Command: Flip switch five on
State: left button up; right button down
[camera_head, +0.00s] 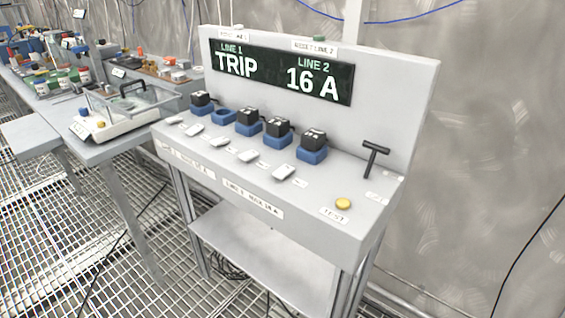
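A grey switch console (318,195) stands in the middle of the view. A row of several pale switches runs along its sloping top. The rightmost switch (284,172) sits in front of the rightmost blue socket (312,155), which holds a black plug (314,137). The leftmost switch is small and pale (175,121). Number tags by the switches are too small to read, and I cannot tell which switches are on. A display (282,72) reads "LINE 1 TRIP" and "LINE 2 16 A". Neither of my grippers is in view.
One blue socket (223,117) is empty; the others hold black plugs. A black T-handle (374,156) and a yellow TEST button (343,203) are at the console's right end. Benches with other equipment (125,105) stand at left. Grated floor (60,230) lies open in front.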

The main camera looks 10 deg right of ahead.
aim_at(284, 171)
jog(key=z, duration=0.6)
jog(key=k, duration=1.35)
jog(key=z, duration=0.3)
jog(key=i, duration=0.35)
jog(key=u, duration=1.15)
jog(key=i, duration=1.7)
jog(key=z, duration=0.85)
